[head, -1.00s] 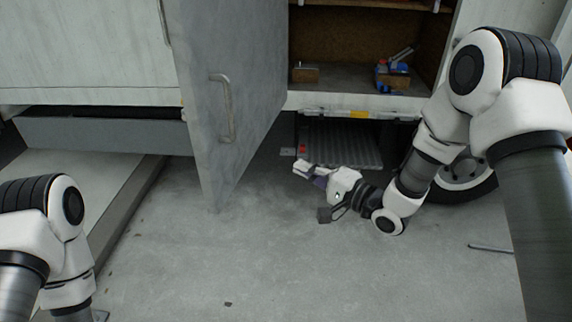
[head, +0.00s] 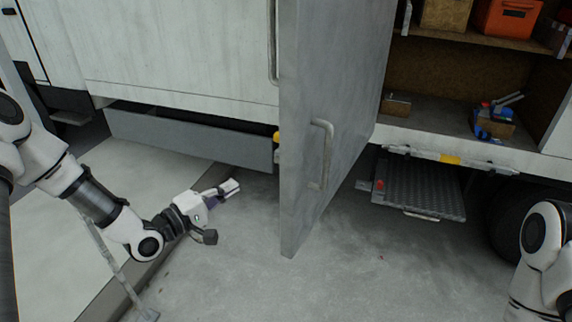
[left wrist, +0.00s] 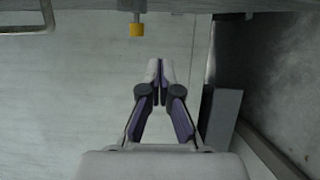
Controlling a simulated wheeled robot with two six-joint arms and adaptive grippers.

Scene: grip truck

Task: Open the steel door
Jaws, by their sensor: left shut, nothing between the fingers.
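The steel door (head: 350,70) is a tall grey panel. It stands swung out from the truck's side, with shelves showing to its right. My right gripper is out of view; only part of my right arm shows at the lower right.
The open compartment holds a blue tool (head: 493,122) and an orange box (head: 505,17). A grey step (head: 420,188) is below it. A long grey panel (head: 185,138) runs under the truck's left side. Grey floor is clear in front of the door.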

